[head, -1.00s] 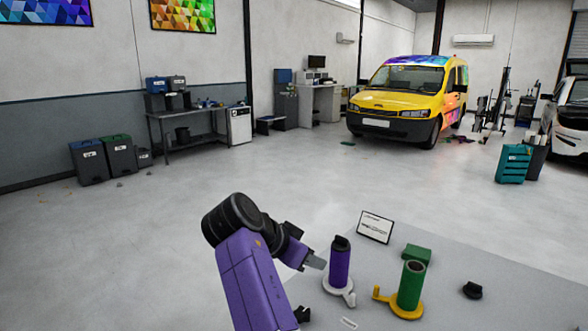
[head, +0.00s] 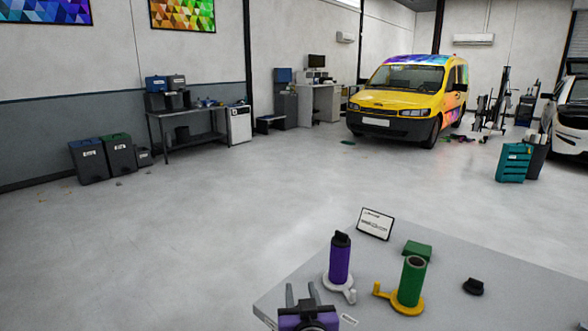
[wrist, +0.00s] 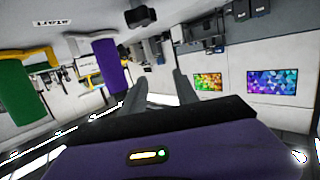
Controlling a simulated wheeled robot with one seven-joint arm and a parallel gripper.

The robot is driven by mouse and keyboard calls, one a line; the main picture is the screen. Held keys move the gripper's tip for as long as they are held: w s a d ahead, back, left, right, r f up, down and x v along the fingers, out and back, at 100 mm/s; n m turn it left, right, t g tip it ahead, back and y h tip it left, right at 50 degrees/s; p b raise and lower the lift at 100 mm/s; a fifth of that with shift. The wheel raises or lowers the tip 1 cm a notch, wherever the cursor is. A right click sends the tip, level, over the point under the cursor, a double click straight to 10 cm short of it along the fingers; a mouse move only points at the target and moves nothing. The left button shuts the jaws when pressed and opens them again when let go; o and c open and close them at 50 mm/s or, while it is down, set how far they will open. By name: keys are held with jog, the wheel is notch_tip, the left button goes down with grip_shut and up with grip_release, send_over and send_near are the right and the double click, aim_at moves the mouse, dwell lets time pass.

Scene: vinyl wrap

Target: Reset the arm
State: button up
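My gripper (head: 303,295) is at the bottom of the head view, at the near left part of the grey table (head: 460,250). Its two fingers are apart with nothing between them. In the wrist view the fingers (wrist: 160,92) are also spread and empty. A purple roll (head: 339,260) with a black top stands upright on a white holder (head: 341,287), just right of and beyond my gripper. It shows in the wrist view (wrist: 110,66) left of the fingers, apart from them.
A green roll (head: 411,282) stands on a yellow holder (head: 405,304) to the right. A green block (head: 417,249), a black cap (head: 473,286) and a small sign (head: 375,223) are on the table. A yellow van (head: 408,98) stands far back.

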jog(key=s+d+f+b, duration=0.1)
jog(key=s+d, duration=0.5)
jog(key=s, duration=1.1)
jog(key=s+d+f+h+b, duration=0.1)
jog(key=s+d+f, duration=0.3)
jog(key=s, duration=1.2)
jog(key=s+d+f+m+b, duration=0.1)
jog(key=s+d, duration=0.7)
jog(key=s, duration=0.9)
notch_tip(320, 180, down, 2)
jog(key=shift+s+d+f+g+h+b, duration=0.1)
jog(key=shift+s+d+g+h+b, duration=0.2)
jog(key=shift+b, duration=0.5)
jog(key=shift+a, duration=0.1)
